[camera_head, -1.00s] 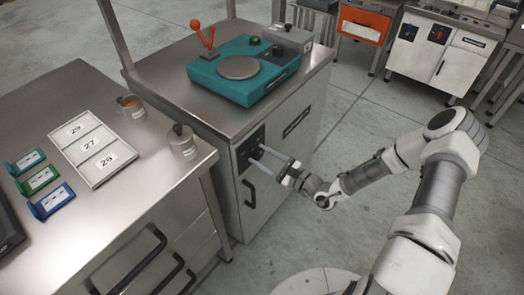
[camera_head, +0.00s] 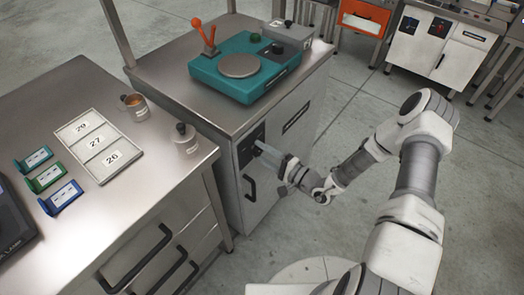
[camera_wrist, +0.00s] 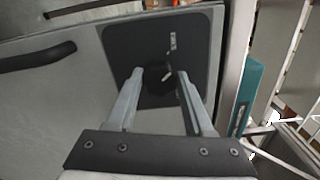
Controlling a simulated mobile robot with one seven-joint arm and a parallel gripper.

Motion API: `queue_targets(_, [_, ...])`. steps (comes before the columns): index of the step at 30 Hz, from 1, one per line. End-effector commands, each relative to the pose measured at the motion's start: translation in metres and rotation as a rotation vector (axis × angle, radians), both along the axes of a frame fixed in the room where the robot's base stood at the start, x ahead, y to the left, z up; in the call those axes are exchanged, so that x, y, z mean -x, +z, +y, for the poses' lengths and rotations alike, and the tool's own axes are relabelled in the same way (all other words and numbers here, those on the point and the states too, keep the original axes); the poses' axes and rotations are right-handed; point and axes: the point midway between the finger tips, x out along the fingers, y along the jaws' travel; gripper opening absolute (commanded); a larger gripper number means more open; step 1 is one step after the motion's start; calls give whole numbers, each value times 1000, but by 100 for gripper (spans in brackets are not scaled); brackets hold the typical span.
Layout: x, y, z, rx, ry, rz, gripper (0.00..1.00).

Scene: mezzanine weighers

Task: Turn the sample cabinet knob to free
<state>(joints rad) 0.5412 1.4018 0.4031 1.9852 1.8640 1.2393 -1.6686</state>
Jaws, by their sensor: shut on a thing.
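The sample cabinet (camera_head: 283,150) is a light grey unit below a steel worktop, with a dark square knob plate (camera_head: 248,150) at the upper left of its front. In the wrist view the plate (camera_wrist: 205,45) carries a dark round knob (camera_wrist: 158,84) and small pale marks. My gripper (camera_head: 262,149) reaches the plate from the right. In the wrist view my gripper's two pale fingers (camera_wrist: 160,76) stand on either side of the knob, shut on it. The knob's pointer and the exact wording of the marks cannot be read.
A black handle (camera_head: 250,187) sits below the plate. A teal weigher (camera_head: 245,85) with an orange lever stands on the cabinet top. The left bench (camera_head: 140,185) holds a numbered tray (camera_head: 130,165), a cup and a weight. The floor to the right is open.

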Motion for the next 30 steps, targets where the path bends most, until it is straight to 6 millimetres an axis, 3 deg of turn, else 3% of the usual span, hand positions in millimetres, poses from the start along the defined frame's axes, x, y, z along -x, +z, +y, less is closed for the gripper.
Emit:
queue_targets(15, [0, 0, 0, 204, 1, -260, 0])
queue_targets(30, [0, 0, 0, 240, 0, -306, 0])
